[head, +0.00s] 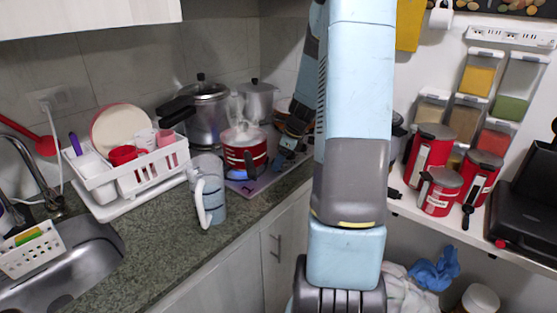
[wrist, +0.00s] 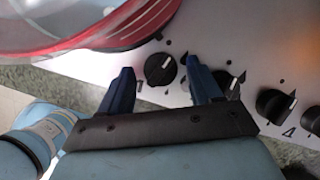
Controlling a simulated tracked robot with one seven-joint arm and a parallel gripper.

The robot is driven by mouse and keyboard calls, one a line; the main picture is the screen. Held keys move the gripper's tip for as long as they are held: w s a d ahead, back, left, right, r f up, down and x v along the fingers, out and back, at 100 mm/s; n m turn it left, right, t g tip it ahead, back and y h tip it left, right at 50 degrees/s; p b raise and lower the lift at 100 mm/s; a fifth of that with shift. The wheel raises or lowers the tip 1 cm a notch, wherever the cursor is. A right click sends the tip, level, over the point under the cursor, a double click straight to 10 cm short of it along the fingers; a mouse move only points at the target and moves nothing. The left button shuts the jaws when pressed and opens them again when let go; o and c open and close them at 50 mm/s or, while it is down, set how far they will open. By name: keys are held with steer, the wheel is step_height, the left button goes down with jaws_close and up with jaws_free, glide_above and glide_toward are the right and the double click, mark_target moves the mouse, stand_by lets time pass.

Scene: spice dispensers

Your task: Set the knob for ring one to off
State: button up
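The stove (wrist: 185,95) has a row of round black knobs with white pointer marks along its front. The leftmost visible knob (wrist: 160,69) lies between my gripper's fingers in the wrist view; its white mark points up and to the right. My gripper (wrist: 160,64) is open, with one dark blue finger on each side of this knob and a gap on both sides. Contact is not visible. Further right are a second knob (wrist: 228,84), partly behind the right finger, and a third knob (wrist: 274,105). In the head view, my gripper (head: 285,158) is at the stove's front right, small and partly hidden.
A steaming red pot (head: 241,155) stands on the stove; its red rim (wrist: 130,30) is close above the knobs in the wrist view. A white dish rack (head: 120,190) is further left. Pressure cookers stand behind.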

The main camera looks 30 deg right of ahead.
steer(key=c, duration=0.9)
steer(key=shift+w+n+g+y, duration=0.15)
steer(key=shift+n+g+y, duration=0.4)
steer(key=shift+n, duration=1.45)
steer(key=shift+c, duration=0.2)
steer(key=o, duration=1)
steer(key=shift+o, duration=0.2)
steer(key=shift+d+r, duration=0.3)
steer(key=shift+r, duration=0.25)
steer(key=v, duration=1.2)
steer(key=shift+r, duration=0.3)
